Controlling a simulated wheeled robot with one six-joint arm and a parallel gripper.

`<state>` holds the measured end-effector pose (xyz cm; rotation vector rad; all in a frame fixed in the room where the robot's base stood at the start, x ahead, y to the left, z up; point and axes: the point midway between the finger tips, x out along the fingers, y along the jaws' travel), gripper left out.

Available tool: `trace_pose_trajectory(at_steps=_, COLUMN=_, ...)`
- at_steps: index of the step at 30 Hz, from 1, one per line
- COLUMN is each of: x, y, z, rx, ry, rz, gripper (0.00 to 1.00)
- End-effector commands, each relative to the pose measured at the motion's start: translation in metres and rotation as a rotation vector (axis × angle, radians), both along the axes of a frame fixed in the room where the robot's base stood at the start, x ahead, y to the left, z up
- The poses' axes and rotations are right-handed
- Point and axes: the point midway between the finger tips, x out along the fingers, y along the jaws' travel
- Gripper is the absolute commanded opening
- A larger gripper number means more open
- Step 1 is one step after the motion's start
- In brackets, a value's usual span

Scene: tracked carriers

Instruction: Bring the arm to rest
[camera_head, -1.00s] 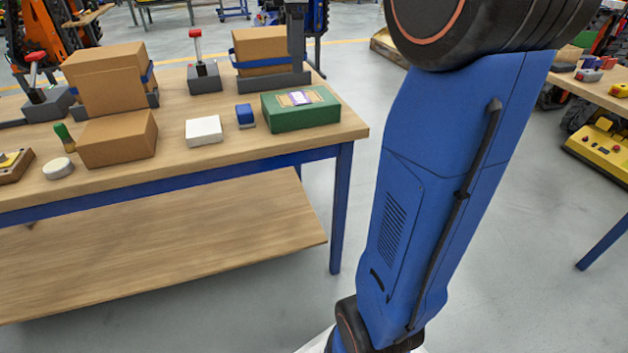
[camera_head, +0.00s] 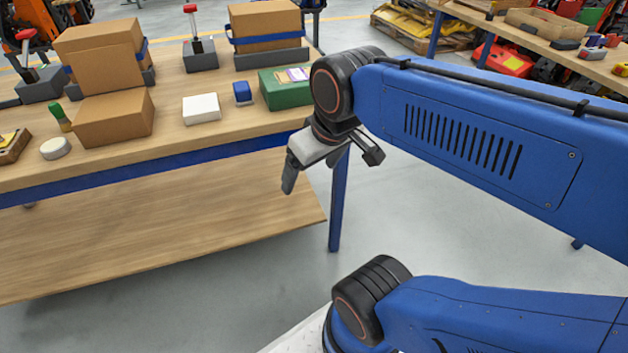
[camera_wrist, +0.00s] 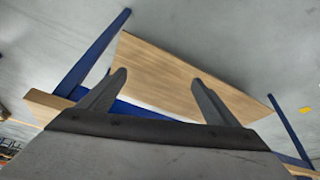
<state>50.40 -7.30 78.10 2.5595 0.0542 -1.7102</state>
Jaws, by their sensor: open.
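My gripper (camera_head: 318,172) hangs at the right end of the workbench (camera_head: 230,138), in front of its front edge in the head view. Its two fingers are apart and nothing is between them. In the wrist view my gripper (camera_wrist: 157,85) also shows open and empty, with the bench's wooden lower shelf (camera_wrist: 185,85) beyond the fingers. My blue arm is folded, with its upper link reaching in from the right. Part of the green box (camera_head: 283,90) is hidden behind my wrist.
The bench top holds cardboard boxes (camera_head: 115,118), a white box (camera_head: 201,108), a small blue item (camera_head: 243,93), a white round item (camera_head: 55,148) and clamps with red handles (camera_head: 191,20). Another table (camera_head: 545,45) stands at the back right. Grey floor is open right of the bench.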

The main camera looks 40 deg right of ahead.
Motion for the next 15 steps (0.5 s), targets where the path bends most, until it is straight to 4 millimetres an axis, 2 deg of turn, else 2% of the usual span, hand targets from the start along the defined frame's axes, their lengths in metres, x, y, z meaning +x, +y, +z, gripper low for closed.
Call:
trace_pose_trajectory(at_steps=1, x=-0.007, y=0.002, z=-0.008, rx=0.011, ry=-0.009, rz=-0.02, gripper=0.84)
trace_pose_trajectory(at_steps=5, x=-0.013, y=0.003, z=-0.018, rx=0.03, ry=-0.021, rz=-0.056, gripper=0.84)
trace_pose_trajectory(at_steps=15, x=-0.014, y=0.003, z=-0.019, rx=0.033, ry=-0.022, rz=-0.062, gripper=0.84)
